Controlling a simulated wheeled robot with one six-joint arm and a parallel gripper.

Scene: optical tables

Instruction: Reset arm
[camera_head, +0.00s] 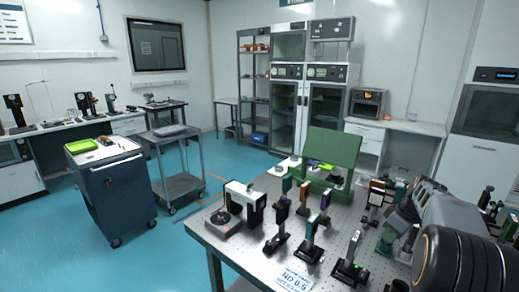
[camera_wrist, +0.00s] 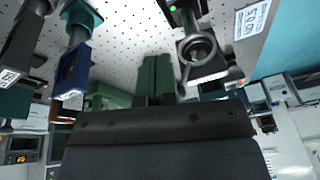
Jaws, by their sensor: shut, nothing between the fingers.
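My gripper (camera_wrist: 155,60) shows in the wrist view with its two greenish fingers together and nothing between them. It is over the perforated optical table (camera_wrist: 128,30), which also shows in the head view (camera_head: 345,207). My grey arm (camera_head: 435,215) reaches in at the right of the head view, and the gripper is hard to make out there. In the wrist view a black ring-shaped optic mount (camera_wrist: 197,48) stands to the right of the fingers. A blue-faced mount (camera_wrist: 72,70) stands to the left. Both appear apart from the fingers.
Several post-mounted optics, including a purple-topped one (camera_head: 325,202), crowd the table near my arm. A white and black instrument (camera_head: 243,207) stands at its left corner and a green panel (camera_head: 332,147) behind. A blue cart (camera_head: 120,195) stands left; the floor (camera_head: 190,250) between is clear.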

